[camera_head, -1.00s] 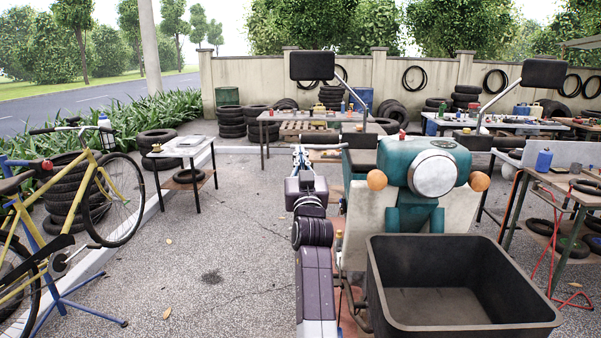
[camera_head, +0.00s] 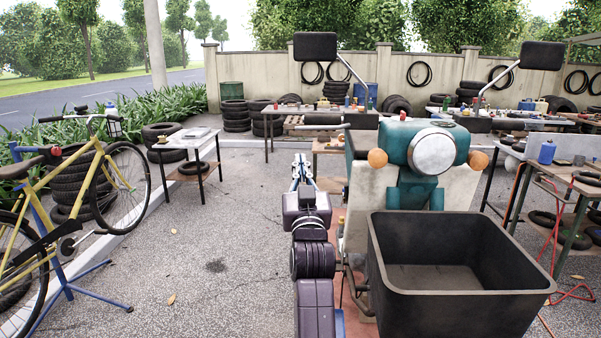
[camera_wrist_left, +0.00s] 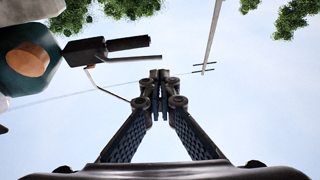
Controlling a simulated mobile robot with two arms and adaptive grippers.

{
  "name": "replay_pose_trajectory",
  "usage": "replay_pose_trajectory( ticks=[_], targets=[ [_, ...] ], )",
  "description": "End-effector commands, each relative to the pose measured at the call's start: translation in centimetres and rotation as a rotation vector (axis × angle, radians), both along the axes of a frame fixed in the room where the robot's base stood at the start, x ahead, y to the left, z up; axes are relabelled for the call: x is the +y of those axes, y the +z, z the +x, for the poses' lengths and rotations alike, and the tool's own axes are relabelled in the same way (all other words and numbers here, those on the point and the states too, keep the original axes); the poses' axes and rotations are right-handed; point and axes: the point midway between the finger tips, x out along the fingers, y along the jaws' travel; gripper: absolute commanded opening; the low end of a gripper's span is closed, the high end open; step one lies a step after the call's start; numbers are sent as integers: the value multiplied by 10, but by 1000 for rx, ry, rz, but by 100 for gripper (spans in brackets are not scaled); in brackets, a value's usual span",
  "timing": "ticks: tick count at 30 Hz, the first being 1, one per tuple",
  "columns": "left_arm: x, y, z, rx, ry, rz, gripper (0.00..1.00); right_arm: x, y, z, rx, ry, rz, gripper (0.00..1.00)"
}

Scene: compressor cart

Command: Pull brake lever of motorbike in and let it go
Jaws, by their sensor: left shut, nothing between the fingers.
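The teal motorbike (camera_head: 415,150) stands just right of centre in the head view, with a round headlight and two orange indicators. Its left handlebar end (camera_head: 322,127) points left. My left gripper (camera_head: 301,170) is lower than that end in the picture and a little left of it. In the left wrist view the gripper (camera_wrist_left: 161,80) is shut and empty. There the black handlebar grip (camera_wrist_left: 128,43) is up and left of the fingertips, with a slim grey lever (camera_wrist_left: 130,60) alongside it. The fingertips look apart from this lever. My right gripper is not in view.
A black open bin (camera_head: 460,292) is in front of the motorbike. A mirror (camera_head: 316,47) rises above the handlebar. A yellow bicycle (camera_head: 60,200) is on a blue stand at left. The paving (camera_head: 215,240) between is mostly clear.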

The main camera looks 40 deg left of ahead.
Motion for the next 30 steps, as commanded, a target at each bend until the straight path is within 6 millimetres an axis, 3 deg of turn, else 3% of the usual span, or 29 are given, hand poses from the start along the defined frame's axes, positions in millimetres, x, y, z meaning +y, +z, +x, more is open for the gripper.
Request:
replay_pose_trajectory(
  ticks=[10,14,17,23,26,30],
  targets=[
    [-5,-3,-6,4,0,-1,0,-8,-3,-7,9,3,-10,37],
    [-11,-24,-5,53,-22,-19,0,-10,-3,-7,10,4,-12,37],
    [-25,-64,-4,154,-71,-56,0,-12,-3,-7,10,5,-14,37],
    [-89,-192,-20,485,-244,-181,0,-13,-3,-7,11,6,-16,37],
    [-127,-255,-43,663,-332,-244,0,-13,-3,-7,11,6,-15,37],
    [-181,-333,-93,912,-450,-327,0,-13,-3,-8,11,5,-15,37]
  ],
)
